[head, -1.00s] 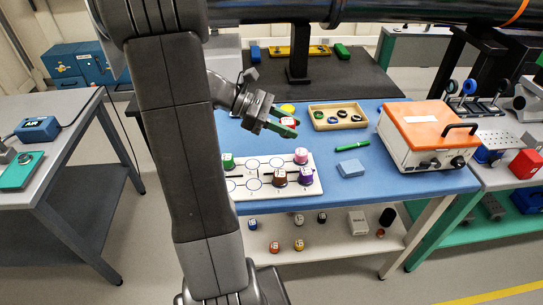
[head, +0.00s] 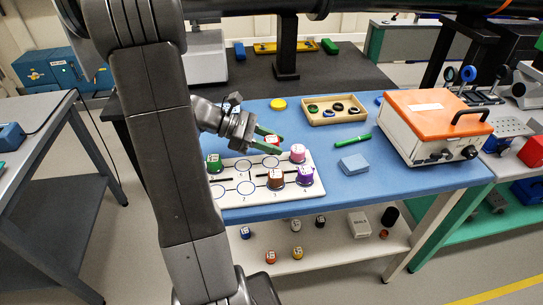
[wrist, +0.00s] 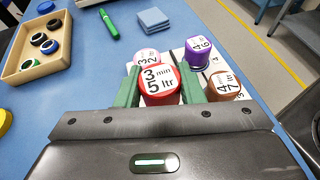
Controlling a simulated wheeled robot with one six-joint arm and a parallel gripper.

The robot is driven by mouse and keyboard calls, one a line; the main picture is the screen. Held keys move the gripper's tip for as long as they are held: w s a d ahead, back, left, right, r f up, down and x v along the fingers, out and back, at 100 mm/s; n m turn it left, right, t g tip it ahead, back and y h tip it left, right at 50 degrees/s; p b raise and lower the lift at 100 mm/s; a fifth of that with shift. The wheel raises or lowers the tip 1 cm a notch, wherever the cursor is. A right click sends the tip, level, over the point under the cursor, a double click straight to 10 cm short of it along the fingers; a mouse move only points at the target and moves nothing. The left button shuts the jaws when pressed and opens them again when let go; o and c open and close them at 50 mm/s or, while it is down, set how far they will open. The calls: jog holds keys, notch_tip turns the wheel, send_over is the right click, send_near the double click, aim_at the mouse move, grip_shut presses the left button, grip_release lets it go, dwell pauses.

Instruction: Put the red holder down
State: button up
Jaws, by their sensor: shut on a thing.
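My gripper (head: 268,146) is shut on the red holder (wrist: 158,84), which has a white label reading "3 min 5 ltr". In the wrist view the holder sits between the two green fingers. In the head view the red holder (head: 272,140) shows partly behind the fingers, over the back part of the white board (head: 229,206). I cannot tell whether it touches the board. The board has printed circles. A green holder (head: 213,163), a pink one (head: 297,153), a brown one (head: 276,179) and a purple one (head: 305,175) stand on it.
A wooden tray (head: 308,118) with several rings, a green marker (head: 354,142), a blue block (head: 353,164) and a yellow disc (head: 278,103) lie on the blue table. An orange-topped instrument (head: 440,151) stands at right. Several small holders stand on the lower shelf (head: 340,242).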

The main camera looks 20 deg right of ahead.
aim_at(272, 163)
jog(key=shift+f, duration=2.05)
jog(key=shift+f, duration=0.1)
jog(key=o, duration=1)
jog(key=v, duration=1.2)
